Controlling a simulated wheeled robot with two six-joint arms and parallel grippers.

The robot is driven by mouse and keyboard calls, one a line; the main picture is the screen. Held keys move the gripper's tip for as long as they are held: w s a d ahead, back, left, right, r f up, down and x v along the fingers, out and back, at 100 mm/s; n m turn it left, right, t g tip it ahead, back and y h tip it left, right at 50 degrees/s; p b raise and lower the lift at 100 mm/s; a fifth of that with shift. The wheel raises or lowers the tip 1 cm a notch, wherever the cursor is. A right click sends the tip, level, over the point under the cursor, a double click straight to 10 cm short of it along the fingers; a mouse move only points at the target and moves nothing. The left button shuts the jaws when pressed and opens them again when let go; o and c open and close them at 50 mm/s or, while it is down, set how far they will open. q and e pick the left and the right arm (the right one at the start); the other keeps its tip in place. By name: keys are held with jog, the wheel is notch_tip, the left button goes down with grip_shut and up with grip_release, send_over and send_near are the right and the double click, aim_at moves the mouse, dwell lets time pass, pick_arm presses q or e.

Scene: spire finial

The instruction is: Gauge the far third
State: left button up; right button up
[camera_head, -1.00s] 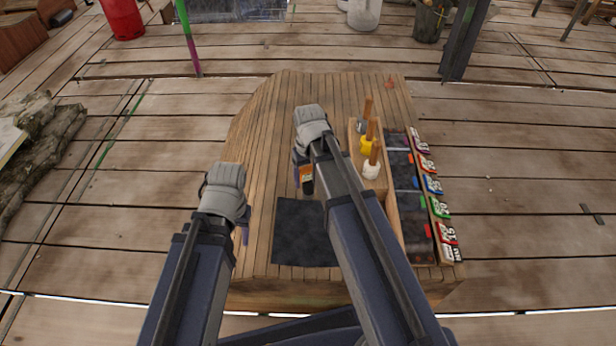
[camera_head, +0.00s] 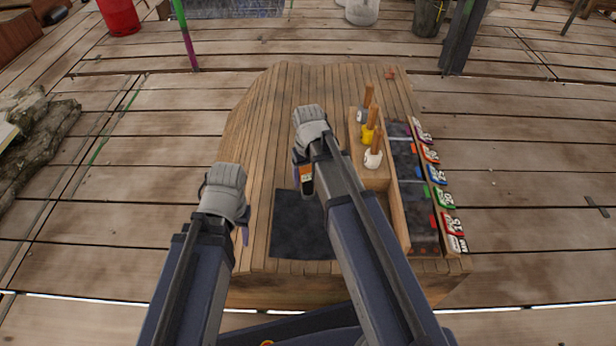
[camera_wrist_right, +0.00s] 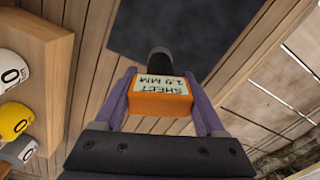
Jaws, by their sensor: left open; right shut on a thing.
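My right gripper (camera_head: 303,172) is shut on an orange gauge block (camera_head: 306,172) with a dark round end, held above the wooden bench. In the right wrist view the orange block (camera_wrist_right: 160,99) sits between the purple fingers. Its white label reads "SHEET" and what looks like "1.0 MM", upside down. The dark end points toward a dark square mat (camera_head: 290,228). I cannot tell how high the block is above the bench. My left gripper (camera_head: 242,228) is open and empty, left of the mat; its fingers are mostly hidden by its wrist.
A wooden rack (camera_head: 372,180) holds tools with wooden handles and grey, yellow (camera_head: 368,137) and white (camera_head: 373,160) heads. Right of it lies a dark strip (camera_head: 408,178) with coloured pieces. Several numbered coloured tags (camera_head: 437,175) line the bench's right edge. The bench's left side is clear.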

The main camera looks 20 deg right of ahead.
pick_arm(q)
jog(key=shift+f, duration=0.25)
pick_arm(e)
jog(key=shift+f, duration=0.25)
pick_arm(q)
jog(key=shift+f+b, duration=1.45)
jog(key=shift+b, duration=0.25)
pick_arm(e)
jog(key=shift+f, duration=1.4)
pick_arm(q)
jog(key=shift+r, duration=0.2)
pick_arm(e)
jog(key=shift+r, duration=0.15)
notch_tip(320, 180, up, 5)
jog(key=p, duration=0.5)
pick_arm(q)
notch_tip(320, 180, up, 5)
jog(key=shift+f, duration=0.15)
jog(key=shift+f, duration=0.15)
pick_arm(e)
jog(key=shift+f, duration=0.25)
pick_arm(q)
jog(key=shift+f+b, duration=2.2)
jog(key=shift+b, duration=0.1)
pick_arm(e)
jog(key=shift+f, duration=2.25)
jog(key=o, duration=1.5)
